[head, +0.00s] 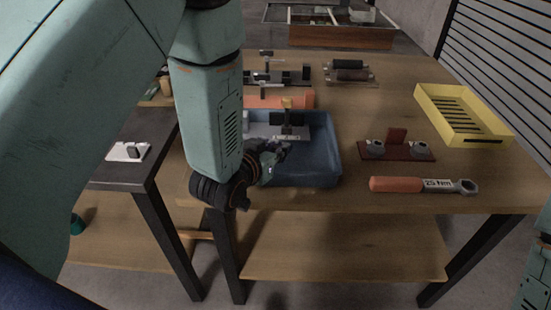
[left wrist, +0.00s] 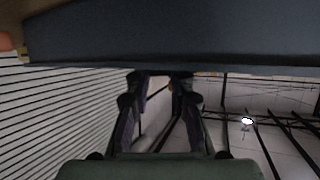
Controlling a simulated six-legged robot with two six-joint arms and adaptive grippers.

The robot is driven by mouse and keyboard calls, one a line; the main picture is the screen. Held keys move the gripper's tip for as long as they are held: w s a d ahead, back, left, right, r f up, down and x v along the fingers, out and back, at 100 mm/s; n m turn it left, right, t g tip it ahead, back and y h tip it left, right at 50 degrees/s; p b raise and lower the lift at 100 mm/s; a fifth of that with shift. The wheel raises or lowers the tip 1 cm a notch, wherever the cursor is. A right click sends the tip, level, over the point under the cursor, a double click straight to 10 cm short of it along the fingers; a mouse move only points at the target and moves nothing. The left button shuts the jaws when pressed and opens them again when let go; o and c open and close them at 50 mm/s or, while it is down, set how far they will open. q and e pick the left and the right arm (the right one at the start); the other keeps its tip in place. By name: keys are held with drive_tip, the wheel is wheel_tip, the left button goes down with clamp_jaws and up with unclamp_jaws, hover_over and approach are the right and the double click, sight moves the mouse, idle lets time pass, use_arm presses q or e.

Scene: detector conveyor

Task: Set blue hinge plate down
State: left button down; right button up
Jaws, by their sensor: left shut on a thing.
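My left gripper (head: 277,153) reaches over the near part of the blue tray (head: 322,172) in the head view. In the left wrist view its two fingers (left wrist: 160,76) run up to the edge of a broad dark surface (left wrist: 170,38), likely the tray's wall. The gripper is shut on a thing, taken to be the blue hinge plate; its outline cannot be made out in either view. Whether it touches the tray floor cannot be told. My right gripper is out of view.
A black fixture (head: 288,122) with a yellow top and a light grey plate (head: 258,130) are in the tray. A torque wrench (head: 410,185), a dark red stand (head: 396,150) and a yellow slotted tray (head: 462,115) lie to the right. An orange block (head: 305,99) lies behind the tray.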

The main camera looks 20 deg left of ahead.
use_arm(q)
drive_tip(key=shift+a+f, duration=0.15)
drive_tip(key=shift+f, duration=0.7)
drive_tip(key=shift+s+f, duration=0.1)
drive_tip(key=shift+f, duration=0.15)
drive_tip(key=shift+w+d, duration=0.2)
drive_tip(key=shift+d, duration=0.3)
drive_tip(key=shift+a+f+b, duration=0.1)
drive_tip(key=shift+a+b, duration=0.1)
drive_tip(key=shift+b, duration=0.1)
drive_tip(key=c, duration=1.4)
unclamp_jaws()
drive_tip(key=shift+s+a, duration=0.15)
drive_tip(key=shift+c, duration=0.2)
drive_tip(key=shift+d, duration=0.25)
drive_tip(key=shift+r, duration=0.2)
drive_tip(key=p+v, duration=0.2)
drive_tip(key=v, duration=0.8)
drive_tip(key=shift+a+p, duration=0.1)
drive_tip(key=shift+p, duration=0.2)
drive_tip(key=shift+p+v, duration=0.8)
drive_tip(key=shift+v, duration=0.15)
